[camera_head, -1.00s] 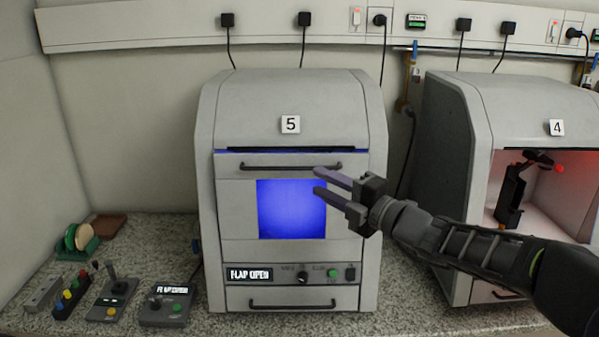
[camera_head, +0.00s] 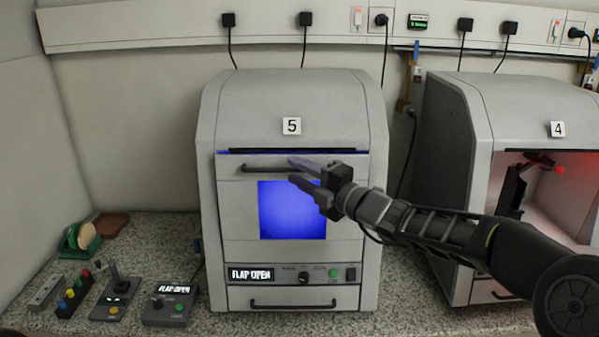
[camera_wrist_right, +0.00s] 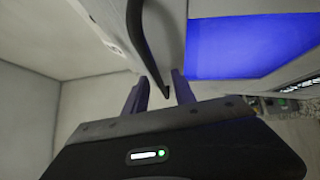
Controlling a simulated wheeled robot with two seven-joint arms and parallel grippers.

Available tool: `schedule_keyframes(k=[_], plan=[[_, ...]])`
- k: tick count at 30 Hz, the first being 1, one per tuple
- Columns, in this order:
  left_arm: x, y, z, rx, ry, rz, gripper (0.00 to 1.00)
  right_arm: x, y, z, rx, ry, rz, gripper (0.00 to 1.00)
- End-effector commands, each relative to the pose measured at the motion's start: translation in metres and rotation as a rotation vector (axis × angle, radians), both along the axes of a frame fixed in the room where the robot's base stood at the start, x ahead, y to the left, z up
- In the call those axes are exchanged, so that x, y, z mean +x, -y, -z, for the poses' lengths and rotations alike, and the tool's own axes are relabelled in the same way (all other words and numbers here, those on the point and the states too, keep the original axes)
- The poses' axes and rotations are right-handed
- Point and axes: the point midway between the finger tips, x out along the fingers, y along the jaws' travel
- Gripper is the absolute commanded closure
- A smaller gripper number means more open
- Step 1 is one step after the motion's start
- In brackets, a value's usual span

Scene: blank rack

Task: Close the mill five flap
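Mill five (camera_head: 292,92), a grey cabinet marked 5, stands in the middle of the head view. Its flap (camera_head: 236,212) has a blue-lit window (camera_head: 290,222) and a dark bar handle (camera_head: 262,168) near the top. A thin blue-lit gap shows above the flap. The mill's display (camera_head: 251,274) reads "FLAP OPEN". My right gripper (camera_head: 293,171) is in front of the handle's right half. In the right wrist view its fingers (camera_wrist_right: 160,92) are apart, with the handle's end (camera_wrist_right: 152,72) near or between the tips; contact cannot be told. My left gripper is out of view.
Mill four (camera_head: 530,120) stands to the right, its front open with a red-lit inside. A small control box (camera_head: 170,305) with a "FLAP OPEN" display, a joystick box (camera_head: 117,295) and button boxes lie on the speckled counter (camera_head: 150,240) at left.

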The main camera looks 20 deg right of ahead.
Motion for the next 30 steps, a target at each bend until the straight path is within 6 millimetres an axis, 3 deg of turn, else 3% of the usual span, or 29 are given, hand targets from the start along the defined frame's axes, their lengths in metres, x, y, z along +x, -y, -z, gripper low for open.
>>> schedule_keyframes(k=[2,14,30], plan=[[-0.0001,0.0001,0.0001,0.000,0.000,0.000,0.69,-0.0001,0.0000,0.0000,0.000,0.000,0.000,0.68],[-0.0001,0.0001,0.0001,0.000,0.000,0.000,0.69,-0.0004,0.0001,0.0000,-0.001,0.001,0.000,1.00],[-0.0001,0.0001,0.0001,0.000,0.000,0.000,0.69,-0.0004,0.0002,0.0007,-0.002,-0.001,0.000,1.00]])
